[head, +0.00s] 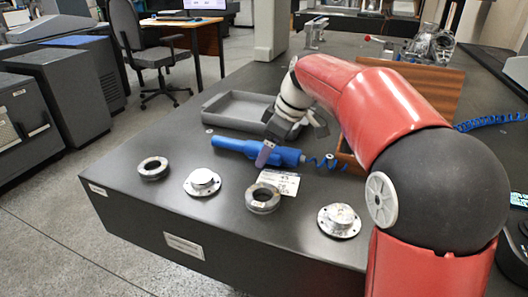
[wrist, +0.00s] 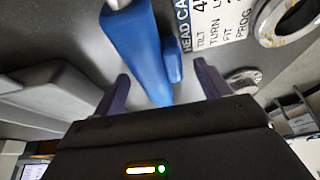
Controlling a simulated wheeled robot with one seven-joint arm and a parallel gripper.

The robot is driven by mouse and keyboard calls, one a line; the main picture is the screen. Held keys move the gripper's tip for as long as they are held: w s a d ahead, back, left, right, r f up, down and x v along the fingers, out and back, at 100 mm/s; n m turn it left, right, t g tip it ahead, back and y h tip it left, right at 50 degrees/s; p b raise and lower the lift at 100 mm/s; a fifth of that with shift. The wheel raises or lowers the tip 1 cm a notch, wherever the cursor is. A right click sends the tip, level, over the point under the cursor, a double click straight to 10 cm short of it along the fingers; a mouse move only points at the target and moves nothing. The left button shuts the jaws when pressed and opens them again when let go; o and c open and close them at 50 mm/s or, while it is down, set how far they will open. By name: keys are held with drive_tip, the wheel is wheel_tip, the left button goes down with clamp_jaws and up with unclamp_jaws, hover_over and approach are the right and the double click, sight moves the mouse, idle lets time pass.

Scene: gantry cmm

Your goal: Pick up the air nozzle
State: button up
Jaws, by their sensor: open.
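The blue air nozzle (head: 232,145) lies on the dark granite table, with its thin tip to the left and a coiled blue hose at its right end. My gripper (head: 291,143) is low over the right part of the nozzle, with one finger in front of it. In the wrist view the nozzle (wrist: 140,45) runs down between the two spread fingers of my gripper (wrist: 165,88). The gripper is open; I cannot tell whether a finger touches the nozzle.
A grey tray (head: 238,121) lies behind the nozzle. Metal rings (head: 153,168) and flanged discs (head: 202,182) stand along the front edge. A printed card (head: 284,181) lies in front of the nozzle. A wooden box (head: 440,85) is at the right.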

drive_tip(key=shift+f, duration=0.15)
drive_tip(key=c, duration=0.7)
drive_tip(key=shift+c, duration=0.2)
